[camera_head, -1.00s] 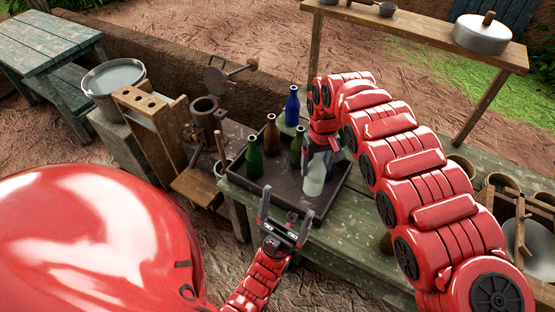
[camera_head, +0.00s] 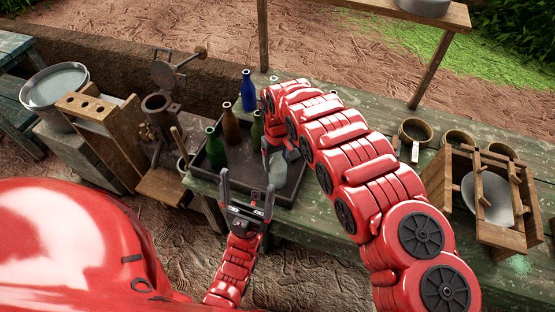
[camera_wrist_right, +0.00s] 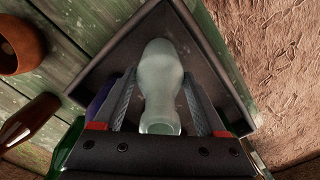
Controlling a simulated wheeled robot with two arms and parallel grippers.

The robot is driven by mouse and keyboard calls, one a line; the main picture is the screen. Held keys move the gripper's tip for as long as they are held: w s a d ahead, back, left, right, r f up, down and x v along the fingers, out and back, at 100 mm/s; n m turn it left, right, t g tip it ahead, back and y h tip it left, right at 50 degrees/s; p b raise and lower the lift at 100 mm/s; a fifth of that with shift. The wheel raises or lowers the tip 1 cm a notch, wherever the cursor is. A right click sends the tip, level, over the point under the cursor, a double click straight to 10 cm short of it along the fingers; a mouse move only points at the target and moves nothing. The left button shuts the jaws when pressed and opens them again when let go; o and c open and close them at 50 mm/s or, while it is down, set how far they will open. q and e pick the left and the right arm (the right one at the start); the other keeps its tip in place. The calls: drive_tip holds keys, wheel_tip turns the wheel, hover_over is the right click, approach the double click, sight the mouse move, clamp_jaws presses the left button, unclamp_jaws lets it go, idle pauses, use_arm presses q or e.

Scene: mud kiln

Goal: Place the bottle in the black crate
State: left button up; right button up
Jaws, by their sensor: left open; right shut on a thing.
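The pale, clear bottle (camera_head: 277,173) is between the fingers of my right gripper (camera_head: 275,150), which is shut on it. In the right wrist view the bottle (camera_wrist_right: 160,85) lies between both fingers, over the inside corner of the black crate (camera_wrist_right: 112,65). I cannot tell whether it touches the crate floor. The black crate (camera_head: 202,168) stands on the green table and holds several bottles, among them a green bottle (camera_head: 215,150), a brown bottle (camera_head: 230,124) and a blue bottle (camera_head: 248,92). My left gripper (camera_head: 247,185) is open and empty in front of the crate.
A wooden rack (camera_head: 493,198) and several round pots (camera_head: 415,135) stand on the table (camera_head: 345,112) at the right. A wooden stand (camera_head: 92,115), a bucket (camera_head: 55,88) and a metal press (camera_head: 160,108) stand left of the crate.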

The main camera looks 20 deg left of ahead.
drive_tip(key=shift+f, duration=0.2)
drive_tip(key=shift+f, duration=0.1)
drive_tip(key=o, duration=1.5)
drive_tip(key=shift+w+r+b, duration=0.1)
drive_tip(key=shift+r+b, duration=0.35)
drive_tip(key=shift+r, duration=0.2)
wheel_tip(320, 180, up, 5)
drive_tip(key=shift+f+b, duration=0.15)
drive_tip(key=shift+b, duration=0.5)
wheel_tip(320, 180, up, 5)
drive_tip(key=shift+f+p, duration=0.15)
drive_tip(key=shift+p, duration=0.6)
drive_tip(key=shift+r, duration=0.75)
